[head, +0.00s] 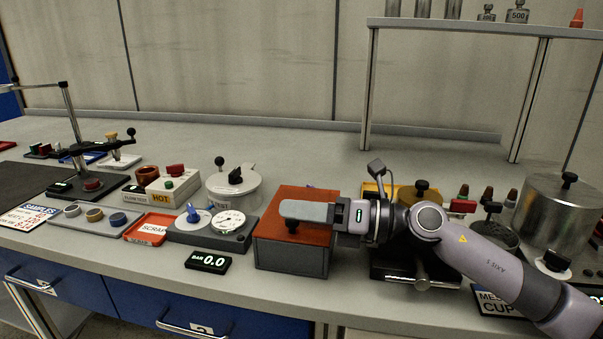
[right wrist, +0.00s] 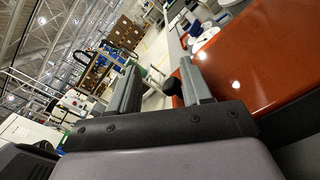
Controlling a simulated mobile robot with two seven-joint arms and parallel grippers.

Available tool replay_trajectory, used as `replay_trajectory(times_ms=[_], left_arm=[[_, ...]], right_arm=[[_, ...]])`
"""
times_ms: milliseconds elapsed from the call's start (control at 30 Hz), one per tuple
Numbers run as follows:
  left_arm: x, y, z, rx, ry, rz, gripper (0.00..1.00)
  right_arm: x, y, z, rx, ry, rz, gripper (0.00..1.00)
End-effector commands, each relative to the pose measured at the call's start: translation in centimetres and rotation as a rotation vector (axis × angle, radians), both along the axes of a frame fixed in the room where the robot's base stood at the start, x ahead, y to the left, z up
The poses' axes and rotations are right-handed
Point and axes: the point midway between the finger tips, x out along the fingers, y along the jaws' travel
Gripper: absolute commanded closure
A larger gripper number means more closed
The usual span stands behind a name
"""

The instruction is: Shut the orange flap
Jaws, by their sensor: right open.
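The orange flap (head: 310,193) is the top of a grey box (head: 290,258) at the front middle of the bench. In the head view it looks flat on the box; I cannot tell whether a small gap remains. Its black knob (head: 292,226) is at the front edge. My right gripper (head: 286,210) comes from the right, level above the front of the flap. In the right wrist view my gripper (right wrist: 160,68) is open, with the knob (right wrist: 173,87) showing between its fingers and the flap (right wrist: 255,55) close on the right. Contact is unclear. My left gripper is not in view.
A dial unit (head: 230,222) and a "BAR 0.0" display (head: 208,261) stand left of the box. The bench behind the box is clear.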

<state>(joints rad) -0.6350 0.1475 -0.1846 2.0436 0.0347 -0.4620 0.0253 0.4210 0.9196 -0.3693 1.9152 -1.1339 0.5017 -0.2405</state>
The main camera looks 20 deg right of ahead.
Motion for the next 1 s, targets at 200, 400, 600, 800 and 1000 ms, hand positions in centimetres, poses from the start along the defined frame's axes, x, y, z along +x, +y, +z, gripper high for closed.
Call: replay_trajectory(times_ms=[200, 400, 600, 800, 1000], left_arm=[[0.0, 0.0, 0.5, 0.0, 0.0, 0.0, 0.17], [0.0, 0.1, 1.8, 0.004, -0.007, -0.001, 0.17], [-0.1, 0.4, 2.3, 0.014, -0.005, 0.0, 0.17], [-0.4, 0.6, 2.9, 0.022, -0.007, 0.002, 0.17], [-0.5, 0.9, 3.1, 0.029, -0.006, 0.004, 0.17]], right_arm=[[0.1, -0.1, 1.7, -0.003, -0.005, -0.002, 0.51], [0.0, -0.1, 6.1, -0.005, -0.01, -0.001, 0.51], [0.0, 0.0, 10.7, -0.003, -0.006, 0.0, 0.51], [0.0, 0.0, 14.9, -0.002, -0.005, 0.0, 0.51], [0.0, 0.1, 18.2, 0.0, -0.002, 0.002, 0.51]])
